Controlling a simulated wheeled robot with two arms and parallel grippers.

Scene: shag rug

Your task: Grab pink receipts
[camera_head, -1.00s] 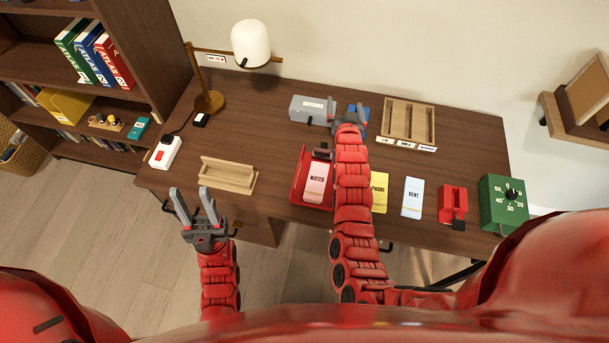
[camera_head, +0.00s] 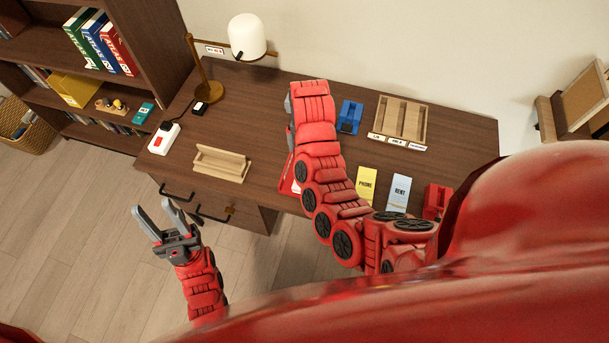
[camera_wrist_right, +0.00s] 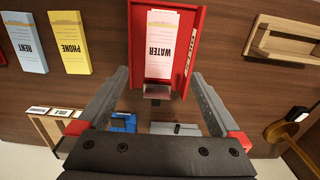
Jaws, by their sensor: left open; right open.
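The pinkish-white receipts marked WATER (camera_wrist_right: 161,50) lie in a red tray (camera_wrist_right: 192,60) on the desk, in the right wrist view. A metal clip (camera_wrist_right: 157,91) sits at the tray's lower edge. My right gripper (camera_wrist_right: 160,76) is open and empty above the tray, its fingers spread to either side of the clip end. My left gripper (camera_head: 154,205) is open and empty over the floor in front of the desk.
Yellow PHONE (camera_head: 366,184) and pale blue RENT (camera_head: 398,193) pads lie right of my arm. A blue object (camera_head: 349,117), wooden sorter (camera_head: 424,122), wooden holder (camera_head: 220,174), lamp (camera_head: 209,92) and white box (camera_head: 164,139) stand on the desk.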

